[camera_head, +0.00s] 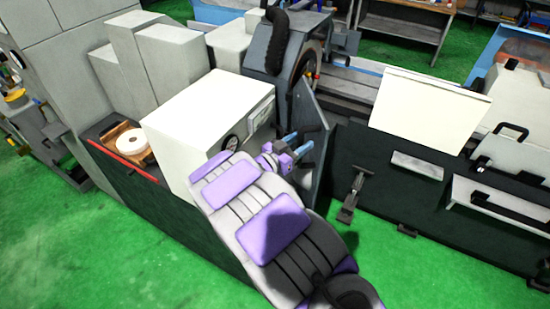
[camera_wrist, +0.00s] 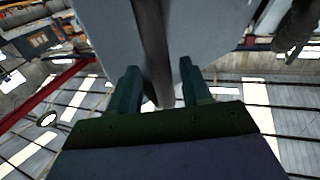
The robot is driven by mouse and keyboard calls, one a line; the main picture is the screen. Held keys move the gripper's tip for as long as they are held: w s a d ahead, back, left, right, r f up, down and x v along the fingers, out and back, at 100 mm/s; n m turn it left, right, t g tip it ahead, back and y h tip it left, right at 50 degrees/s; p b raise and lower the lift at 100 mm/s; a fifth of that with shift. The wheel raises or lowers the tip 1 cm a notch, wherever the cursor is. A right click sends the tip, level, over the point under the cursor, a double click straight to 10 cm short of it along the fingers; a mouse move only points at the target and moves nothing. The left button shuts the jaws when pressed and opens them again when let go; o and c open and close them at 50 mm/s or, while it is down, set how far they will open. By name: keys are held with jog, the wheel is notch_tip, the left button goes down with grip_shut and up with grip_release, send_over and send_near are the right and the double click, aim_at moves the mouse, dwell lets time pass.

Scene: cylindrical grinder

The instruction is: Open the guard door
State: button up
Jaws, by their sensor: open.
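The guard door (camera_head: 311,133) is a dark grey upright panel in the middle of the head view, beside the grinding wheel. It stands at an angle to the machine front. My gripper (camera_head: 298,143) is on the left side of the panel, close to it. In the wrist view, my gripper (camera_wrist: 159,75) is open, with a finger on each side of a dark upright bar or edge. A pale grey-blue panel, likely the guard door (camera_wrist: 205,30), shows behind the bar. I cannot tell whether the fingers touch it.
A white box-shaped cabinet (camera_head: 205,118) with a dial stands left of my gripper. A cream panel (camera_head: 425,110) and a dark machine front (camera_head: 390,180) with handles and a pedal-like lever (camera_head: 351,198) lie to the right. Green floor (camera_head: 420,275) is free in front.

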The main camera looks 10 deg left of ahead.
jog(key=b+v, duration=0.1)
jog(key=v, duration=1.5)
jog(key=shift+b, duration=0.35)
jog(key=w+n+g+y+b, duration=0.2)
jog(key=w+n+y+b, duration=0.2)
jog(key=w+y+b, duration=0.5)
jog(key=s+d+f+n+g+b, duration=0.1)
jog(key=s+d+f+g, duration=0.3)
jog(key=s+d, duration=0.5)
jog(key=s+d+f+n+g+y+b, duration=0.1)
jog(key=s+d+f+g+b, duration=0.3)
jog(key=s+d, duration=0.6)
jog(key=s+d+f+n+g+b, duration=0.1)
jog(key=s+d+f+g+b, duration=0.2)
jog(key=s+d, duration=0.7)
jog(key=s+f+g, duration=0.2)
jog(key=s+g, duration=0.1)
jog(key=s, duration=0.8)
jog(key=shift+s+f+g, duration=0.3)
jog(key=shift+s+f, duration=0.05)
jog(key=shift+s, duration=0.05)
